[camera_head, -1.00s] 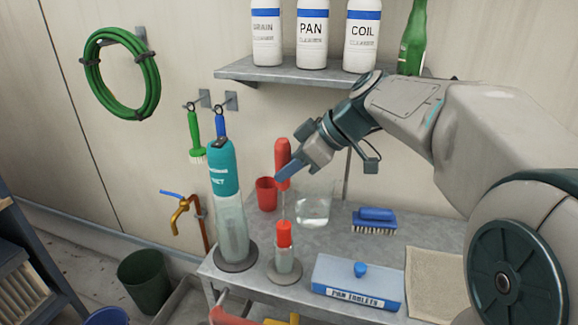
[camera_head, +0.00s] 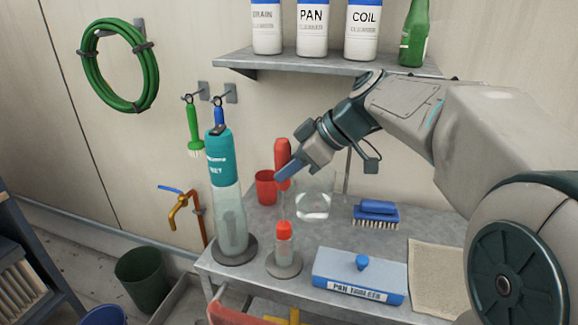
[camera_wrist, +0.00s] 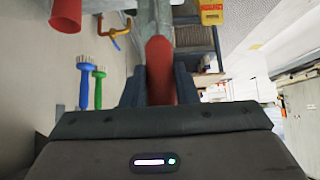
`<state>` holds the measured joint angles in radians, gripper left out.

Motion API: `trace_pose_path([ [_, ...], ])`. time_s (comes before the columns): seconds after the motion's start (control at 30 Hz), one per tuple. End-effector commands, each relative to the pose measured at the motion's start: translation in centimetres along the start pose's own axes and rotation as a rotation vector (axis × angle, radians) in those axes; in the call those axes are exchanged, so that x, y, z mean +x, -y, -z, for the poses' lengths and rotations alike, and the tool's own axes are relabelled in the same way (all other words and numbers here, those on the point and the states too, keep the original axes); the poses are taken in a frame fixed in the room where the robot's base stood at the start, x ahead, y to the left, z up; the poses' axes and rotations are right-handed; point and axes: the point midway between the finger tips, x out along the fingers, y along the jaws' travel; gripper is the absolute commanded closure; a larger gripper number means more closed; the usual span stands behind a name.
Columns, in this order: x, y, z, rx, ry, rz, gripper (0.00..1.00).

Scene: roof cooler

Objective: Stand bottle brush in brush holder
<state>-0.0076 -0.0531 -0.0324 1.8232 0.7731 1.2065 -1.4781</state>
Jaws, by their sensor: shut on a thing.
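The bottle brush's red handle (camera_head: 283,152) is upright in my gripper (camera_head: 285,174), above the table. In the wrist view the handle (camera_wrist: 160,72) is clasped between both fingers (camera_wrist: 160,90). A small clear tube with a red top, apparently the brush holder (camera_head: 284,252), stands upright on a round grey base near the table's front edge. The gripper is above it in the picture. Below the handle the brush's shaft is faint; I cannot tell whether its lower end is inside the tube, above it or behind it.
A tall clear bottle with a teal top (camera_head: 228,205) stands just left of the holder. A red cup (camera_head: 265,188) and a clear beaker (camera_head: 313,204) are behind. A blue scrub brush (camera_head: 376,214), blue tablet box (camera_head: 360,276) and beige cloth (camera_head: 435,278) lie right. A shelf (camera_head: 320,64) hangs above.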

Motion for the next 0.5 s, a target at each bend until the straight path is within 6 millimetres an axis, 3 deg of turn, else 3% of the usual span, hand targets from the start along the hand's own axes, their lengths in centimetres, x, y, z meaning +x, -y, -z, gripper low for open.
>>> trace_pose_path([
  [0.5, 1.14, 0.0, -1.09, 0.0, 0.0, 0.0, 0.96],
])
